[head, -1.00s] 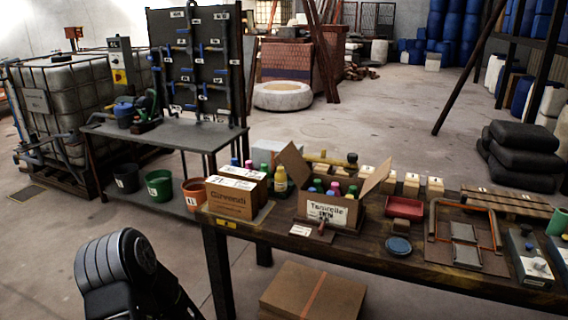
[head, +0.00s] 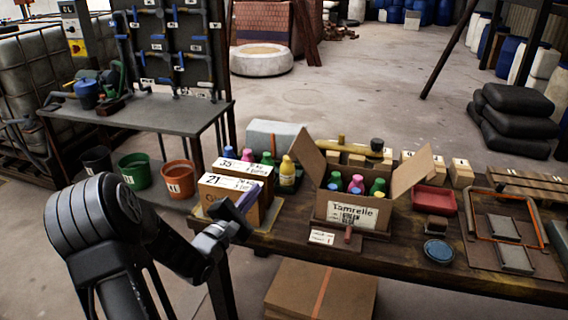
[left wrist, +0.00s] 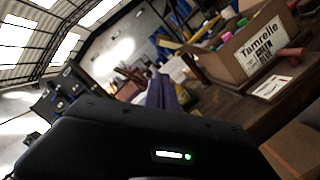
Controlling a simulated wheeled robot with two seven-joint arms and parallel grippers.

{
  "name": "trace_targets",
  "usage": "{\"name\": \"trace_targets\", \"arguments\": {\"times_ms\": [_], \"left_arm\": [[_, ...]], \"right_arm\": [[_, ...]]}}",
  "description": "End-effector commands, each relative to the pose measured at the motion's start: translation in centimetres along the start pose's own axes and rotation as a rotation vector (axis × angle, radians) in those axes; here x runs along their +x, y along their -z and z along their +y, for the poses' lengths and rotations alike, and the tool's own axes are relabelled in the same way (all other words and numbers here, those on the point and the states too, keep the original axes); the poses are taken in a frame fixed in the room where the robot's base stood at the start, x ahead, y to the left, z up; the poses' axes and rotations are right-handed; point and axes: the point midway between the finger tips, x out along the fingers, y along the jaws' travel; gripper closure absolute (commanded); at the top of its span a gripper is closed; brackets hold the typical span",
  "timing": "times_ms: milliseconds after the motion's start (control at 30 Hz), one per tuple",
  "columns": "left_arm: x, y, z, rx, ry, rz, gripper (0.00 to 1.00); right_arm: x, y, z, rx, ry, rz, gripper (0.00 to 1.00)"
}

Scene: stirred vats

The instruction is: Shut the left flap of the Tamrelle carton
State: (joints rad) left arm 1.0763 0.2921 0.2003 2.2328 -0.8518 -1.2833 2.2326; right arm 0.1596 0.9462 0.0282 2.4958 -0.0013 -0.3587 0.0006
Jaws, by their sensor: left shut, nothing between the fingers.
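The Tamrelle carton (head: 322,206) stands on the table, with several bottles with pink, blue and green caps inside. Its left flap (head: 309,160) stands up, leaning out to the left. Its right flap (head: 411,172) slants out to the right. The carton's labelled front also shows in the left wrist view (left wrist: 236,64), at upper right. My left gripper (head: 249,196) is shut and empty, in front of the Givvendi-type carton and left of the Tamrelle carton, apart from the flap. Its purple-grey fingers show in the left wrist view (left wrist: 162,93). My right gripper is out of view.
Closed cartons marked 35 and 21 (head: 229,187) stand left of the Tamrelle carton, with a yellow bottle (head: 287,173) between. A small card (head: 321,237) and brown handle lie in front. A red tray (head: 433,199) and blue dish (head: 438,251) are to the right.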

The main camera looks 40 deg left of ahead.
Motion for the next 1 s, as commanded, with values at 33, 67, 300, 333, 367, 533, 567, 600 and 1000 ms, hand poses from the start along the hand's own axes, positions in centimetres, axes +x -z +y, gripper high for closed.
{"name": "trace_targets", "arguments": {"times_ms": [33,67,300,333,367,533,567,600,1000], "left_arm": [[0.0,0.1,0.0,-0.005,0.001,0.001,1.0],[0.0,0.1,-0.1,-0.005,0.001,0.002,1.0],[0.1,0.1,-0.1,-0.002,0.002,0.003,1.0],[0.1,0.1,-0.1,-0.002,0.002,0.003,1.0],[0.2,0.1,-0.1,-0.002,0.002,0.003,1.0],[1.5,0.0,-0.1,-0.002,0.001,0.001,1.0],[1.9,0.0,-0.1,-0.002,0.002,0.001,1.0],[2.5,0.0,-0.1,-0.001,0.001,0.001,1.0],[10.2,0.0,-0.1,-0.002,0.002,0.001,1.0]], "right_arm": [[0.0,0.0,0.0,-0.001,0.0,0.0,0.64],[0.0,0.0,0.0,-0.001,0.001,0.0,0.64],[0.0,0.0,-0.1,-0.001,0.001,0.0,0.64],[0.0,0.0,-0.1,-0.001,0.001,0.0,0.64],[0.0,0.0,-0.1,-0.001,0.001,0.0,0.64],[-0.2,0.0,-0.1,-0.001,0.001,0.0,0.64],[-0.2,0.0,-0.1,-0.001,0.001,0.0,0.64],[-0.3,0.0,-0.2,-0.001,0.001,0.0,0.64],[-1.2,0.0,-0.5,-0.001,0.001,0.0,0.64]]}}
